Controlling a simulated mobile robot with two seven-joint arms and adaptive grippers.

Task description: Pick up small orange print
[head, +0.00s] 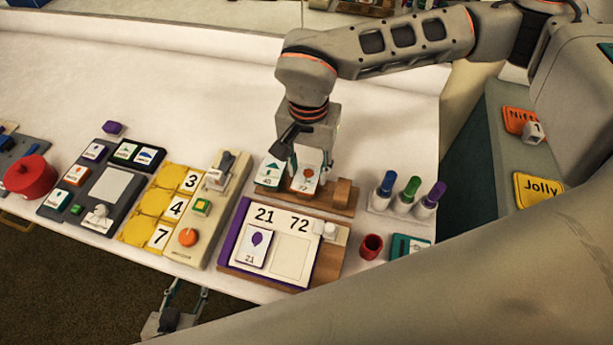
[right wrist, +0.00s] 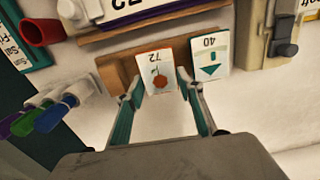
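The small orange print is a white card (right wrist: 156,75) marked 72 with an orange balloon-like figure; it stands in a wooden rack (right wrist: 114,72), beside a teal print (right wrist: 209,57) marked 40. The orange print also shows in the head view (head: 308,170), partly hidden by the gripper. My right gripper (right wrist: 160,84) is open, with one finger on each side of the orange print. A narrow gap shows beside the card, so it does not look clamped. My left gripper (head: 186,296) is at the table's front edge, empty, its fingers apart.
A board (head: 320,253) marked 21 and 72 lies in front of the rack and holds a purple print (head: 257,246). Stampers (head: 408,190) and a red cup (head: 371,246) stand to the right. A yellow number panel (head: 160,206) lies left. The white surface behind is clear.

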